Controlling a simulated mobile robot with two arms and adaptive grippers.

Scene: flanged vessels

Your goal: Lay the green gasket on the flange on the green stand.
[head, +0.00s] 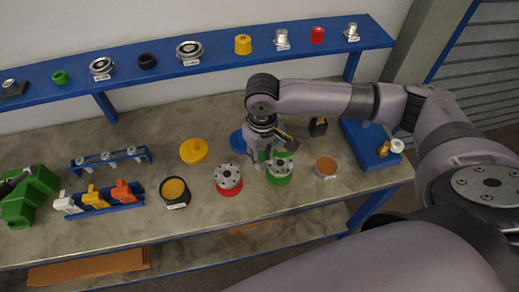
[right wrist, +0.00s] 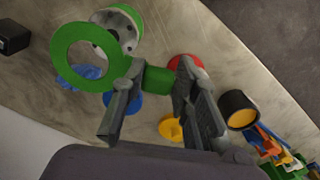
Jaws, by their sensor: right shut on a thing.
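The green gasket (right wrist: 62,57) is a flat ring with a tab, seen in the right wrist view. My right gripper (right wrist: 157,78) is shut on its tab, and the ring sticks out to the left of the fingers. In the head view my right gripper (head: 263,156) is above the bench, beside the green stand (head: 279,180). The grey flange (head: 280,166) with bolt holes sits on that stand. In the right wrist view the flange (right wrist: 128,32) is partly hidden behind the gasket, which appears apart from it. My left gripper is out of view.
A similar flange (head: 228,175) on a red stand is close on the left. A blue round piece (head: 238,141) and a yellow one (head: 194,150) lie behind. A copper-topped disc (head: 326,167) is to the right. A blue shelf (head: 215,60) runs along the back.

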